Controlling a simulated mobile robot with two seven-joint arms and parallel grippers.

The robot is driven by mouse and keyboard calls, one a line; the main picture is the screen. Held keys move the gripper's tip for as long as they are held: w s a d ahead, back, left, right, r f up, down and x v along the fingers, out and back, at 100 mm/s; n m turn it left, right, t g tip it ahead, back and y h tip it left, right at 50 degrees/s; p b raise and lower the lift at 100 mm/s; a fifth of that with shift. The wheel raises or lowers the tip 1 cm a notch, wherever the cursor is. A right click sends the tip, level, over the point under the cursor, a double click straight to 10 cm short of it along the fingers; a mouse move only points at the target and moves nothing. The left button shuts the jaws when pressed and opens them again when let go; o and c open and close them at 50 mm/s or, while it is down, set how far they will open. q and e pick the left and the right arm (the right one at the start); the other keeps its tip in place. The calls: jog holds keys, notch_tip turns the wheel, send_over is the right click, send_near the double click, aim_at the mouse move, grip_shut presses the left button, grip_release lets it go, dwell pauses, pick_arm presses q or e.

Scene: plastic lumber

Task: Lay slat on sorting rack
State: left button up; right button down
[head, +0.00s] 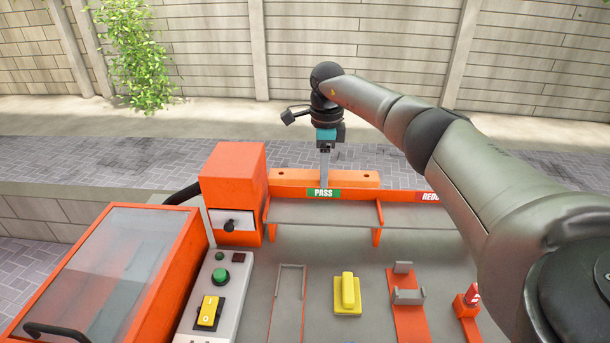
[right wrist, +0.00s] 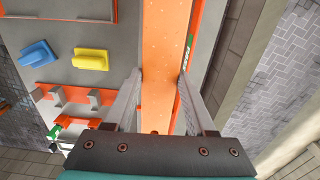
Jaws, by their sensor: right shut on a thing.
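The slat (head: 280,177) is a flat orange board with small holes near its ends. It lies crosswise just behind the green PASS label in the head view. In the right wrist view the slat (right wrist: 163,75) runs between the two fingers. My right gripper (head: 326,172) points down and is shut on the slat near its middle. The sorting rack (head: 335,214) has grey bays with orange dividers and PASS and REDO labels. The slat is at the PASS bay's back edge; I cannot tell whether it touches the rack. My left gripper is out of view.
An orange box (head: 233,180) stands left of the PASS bay. A clear-lidded orange case (head: 105,265) and a switch panel (head: 212,295) are at left. A yellow block (head: 347,292) and an orange bracket (head: 408,300) sit in front. My right arm covers the right side.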

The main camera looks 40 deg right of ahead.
jog(key=shift+d, duration=0.15)
jog(key=shift+r, duration=0.1)
jog(key=b, duration=0.3)
send_over(323, 212)
notch_tip(323, 212, down, 7)
jog(key=shift+r, duration=0.2)
jog(key=shift+w+f+b, duration=0.1)
jog(key=shift+f+b, duration=0.7)
jog(key=shift+f, duration=0.3)
jog(key=shift+f+b, duration=0.45)
jog(key=shift+f, duration=0.2)
jog(key=shift+c, duration=0.7)
grip_release()
notch_tip(323, 212, up, 15)
jog(key=shift+r+p, duration=0.1)
jog(key=shift+p, duration=0.8)
